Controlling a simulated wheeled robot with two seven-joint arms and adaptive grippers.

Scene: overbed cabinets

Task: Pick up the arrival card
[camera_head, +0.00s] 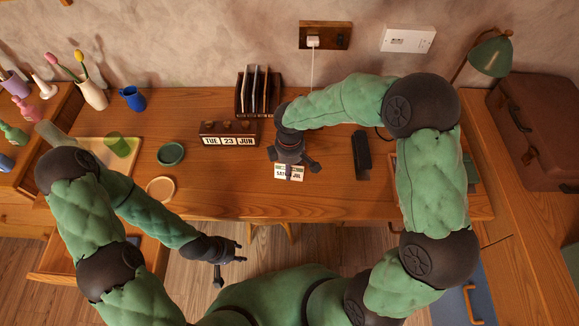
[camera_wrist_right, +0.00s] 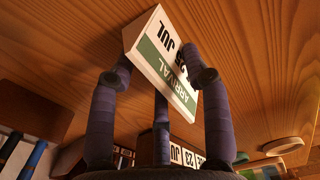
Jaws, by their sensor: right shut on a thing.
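The arrival card (camera_head: 281,173) is a small white block with black date lettering and a green band. It is near the front edge of the wooden desk in the head view. In the right wrist view the card (camera_wrist_right: 160,42) is tilted, with ARRIVAL and JUL readable. My right gripper (camera_wrist_right: 157,82) is shut on it, with fingers on both sides of the card. In the head view my right gripper (camera_head: 293,162) partly covers the card. My left gripper (camera_head: 230,264) is open and empty, in front of the desk and away from the card.
A dark wooden calendar block (camera_head: 229,134) reads TUE 23 JUN, left of the card. A black oblong object (camera_head: 361,156) lies to the right. A file rack (camera_head: 259,91) stands behind. A green round dish (camera_head: 171,154) and a tan ring (camera_head: 160,190) are at left.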

